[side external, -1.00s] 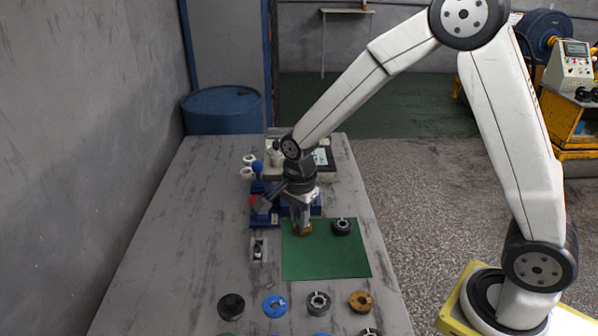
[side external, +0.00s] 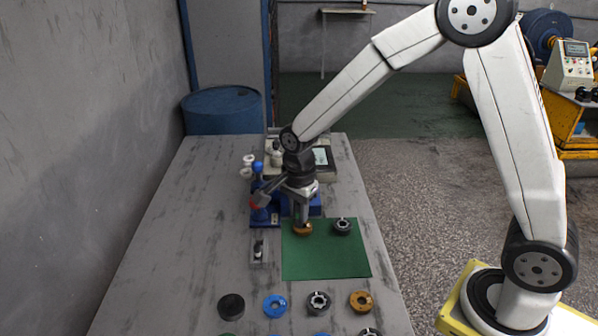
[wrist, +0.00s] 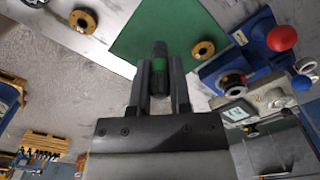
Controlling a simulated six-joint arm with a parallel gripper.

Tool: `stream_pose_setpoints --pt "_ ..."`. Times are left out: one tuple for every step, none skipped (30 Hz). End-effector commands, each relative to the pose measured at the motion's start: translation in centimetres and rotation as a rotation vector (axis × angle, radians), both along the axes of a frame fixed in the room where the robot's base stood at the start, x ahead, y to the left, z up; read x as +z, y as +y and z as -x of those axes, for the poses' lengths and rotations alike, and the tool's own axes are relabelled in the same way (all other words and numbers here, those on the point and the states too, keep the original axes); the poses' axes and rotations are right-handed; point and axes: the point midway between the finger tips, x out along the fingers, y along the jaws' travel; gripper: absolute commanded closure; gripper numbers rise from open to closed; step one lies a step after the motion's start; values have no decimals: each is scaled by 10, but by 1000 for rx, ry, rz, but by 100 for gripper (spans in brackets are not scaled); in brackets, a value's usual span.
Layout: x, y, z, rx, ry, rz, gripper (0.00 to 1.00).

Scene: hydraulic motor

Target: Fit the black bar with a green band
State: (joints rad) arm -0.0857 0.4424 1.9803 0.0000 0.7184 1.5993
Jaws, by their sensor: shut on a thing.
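My gripper (wrist: 160,62) is shut on the black bar with a green band (wrist: 159,68), which shows between the two fingers in the wrist view. The bar's dark end points away from the gripper. In the side view my gripper (side external: 302,214) is low over the green mat's far left corner, in line with a brass-coloured ring (side external: 303,230). The bar cannot be made out there. The brass ring also shows in the wrist view (wrist: 203,50), to the right of the bar. A dark ring part (side external: 342,227) lies on the mat to the right.
The green mat (side external: 325,262) is mostly bare. A blue fixture (side external: 264,216) with a red knob (wrist: 281,37) stands beyond it, close to my wrist. Several rings lie nearer the camera, including a blue one (side external: 275,306). A small grey block (side external: 259,250) sits left of the mat.

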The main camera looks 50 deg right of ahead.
Motion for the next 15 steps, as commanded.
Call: stream_pose_setpoints --pt "0 -1 -3 -5 0 0 100" --pt "0 -2 -5 -9 0 0 100" --pt "0 -4 -8 -14 0 0 100" --pt "0 -5 -11 -19 0 0 100" --pt "-1 -6 -13 -25 1 0 100" --pt "-1 -9 -19 -34 0 0 100" --pt "-1 -11 -22 -42 -1 0 100" --pt "-1 -13 -27 -50 -1 0 100" --pt "-1 -17 -33 -61 1 0 100" --pt "-1 -19 -38 -70 0 0 100" --pt "-2 -22 -43 -80 0 0 100" --pt "-2 -27 -50 -94 -1 0 100" --pt "-3 -30 -55 -104 1 0 100" --pt "-3 -34 -61 -115 -1 0 100" --pt "-4 -39 -68 -131 -1 0 100"
